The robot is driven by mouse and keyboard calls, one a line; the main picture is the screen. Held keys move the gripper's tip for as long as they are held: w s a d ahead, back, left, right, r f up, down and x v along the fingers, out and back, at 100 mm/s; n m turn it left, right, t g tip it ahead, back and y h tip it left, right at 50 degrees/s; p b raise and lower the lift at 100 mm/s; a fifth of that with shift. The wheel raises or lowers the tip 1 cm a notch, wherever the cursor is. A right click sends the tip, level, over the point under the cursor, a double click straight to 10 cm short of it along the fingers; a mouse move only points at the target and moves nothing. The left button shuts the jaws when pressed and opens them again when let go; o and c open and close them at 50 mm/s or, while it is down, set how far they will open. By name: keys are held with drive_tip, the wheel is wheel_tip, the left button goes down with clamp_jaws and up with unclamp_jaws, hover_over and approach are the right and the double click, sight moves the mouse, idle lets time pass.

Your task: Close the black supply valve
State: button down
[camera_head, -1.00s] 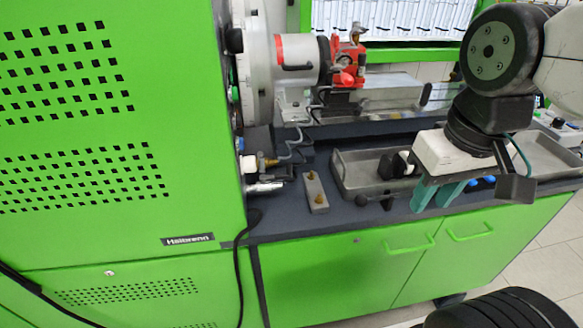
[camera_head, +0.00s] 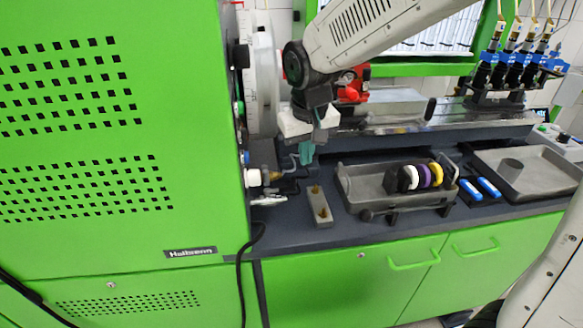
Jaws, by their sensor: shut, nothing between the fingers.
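My gripper (camera_head: 306,160), with teal fingers, is shut and empty. It points down in front of the machine's round white flange, just right of the green cabinet's side. A black knob (camera_head: 241,55) also sticks out high on the cabinet's side. I cannot tell for sure which of these is the black supply valve, nor its handle position. My gripper and wrist hide part of the pump area.
A grey block with brass pins (camera_head: 319,206) lies on the dark bench below my gripper. A grey tray (camera_head: 357,197) with coloured rings (camera_head: 424,176) stands to its right, then blue-handled tools (camera_head: 488,187) and a second tray (camera_head: 540,184). A black cable (camera_head: 240,262) hangs at the cabinet's corner.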

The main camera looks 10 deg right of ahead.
drive_tip(key=w+a+r+t, duration=0.1)
drive_tip(key=w+a+t, duration=0.1)
drive_tip(key=w, duration=0.4)
drive_tip(key=shift+a+r+m+y, duration=0.2)
drive_tip(key=shift+r+m+y, duration=0.1)
drive_tip(key=shift+r+m, duration=0.1)
drive_tip(key=shift+f, duration=0.15)
drive_tip(key=x, duration=1)
drive_tip(key=shift+s+d, duration=0.15)
drive_tip(key=shift+s, duration=0.85)
drive_tip(key=shift+s+d, duration=0.1)
drive_tip(key=shift+s, duration=0.9)
